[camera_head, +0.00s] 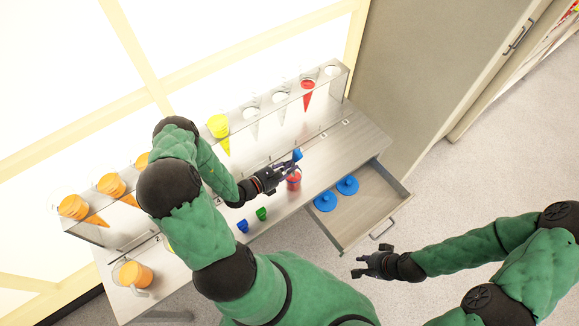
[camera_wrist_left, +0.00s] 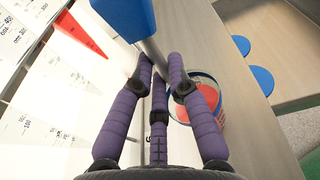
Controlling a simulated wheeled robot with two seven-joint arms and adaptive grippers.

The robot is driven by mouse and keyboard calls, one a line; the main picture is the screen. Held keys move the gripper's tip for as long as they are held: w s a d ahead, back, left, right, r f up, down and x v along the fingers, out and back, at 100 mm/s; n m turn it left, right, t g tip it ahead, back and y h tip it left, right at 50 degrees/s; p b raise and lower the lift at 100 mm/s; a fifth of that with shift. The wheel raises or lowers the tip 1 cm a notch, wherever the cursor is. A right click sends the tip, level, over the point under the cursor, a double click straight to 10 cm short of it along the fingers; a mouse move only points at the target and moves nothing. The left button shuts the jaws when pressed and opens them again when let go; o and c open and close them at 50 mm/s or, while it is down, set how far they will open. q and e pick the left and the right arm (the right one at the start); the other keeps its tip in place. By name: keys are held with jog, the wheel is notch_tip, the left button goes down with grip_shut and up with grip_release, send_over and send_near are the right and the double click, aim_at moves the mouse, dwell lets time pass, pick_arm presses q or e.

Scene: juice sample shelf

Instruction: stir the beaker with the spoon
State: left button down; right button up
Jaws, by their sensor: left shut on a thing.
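My left gripper (camera_head: 287,169) is shut on the spoon, with its blue handle end (camera_head: 297,155) sticking out past the fingers. In the left wrist view the blue handle (camera_wrist_left: 125,15) and its grey shaft (camera_wrist_left: 152,52) pass between the purple fingers; the spoon's lower end is hidden. The beaker (camera_head: 293,183) of red liquid stands on the bench just beside and below the gripper. In the left wrist view the beaker (camera_wrist_left: 206,92) is partly behind the right finger. I cannot tell whether the spoon touches it.
A rack (camera_head: 265,120) along the back holds several cones, some with yellow, orange or red juice. A jug of orange juice (camera_head: 136,275) stands at left. Blue (camera_head: 243,226) and green (camera_head: 261,214) cups are near the front edge. An open drawer (camera_head: 372,207) holds two blue discs.

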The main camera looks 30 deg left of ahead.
pick_arm(q)
notch_tip(320, 180, up, 9)
jog(key=p, duration=0.7)
jog(key=shift+w, duration=0.1)
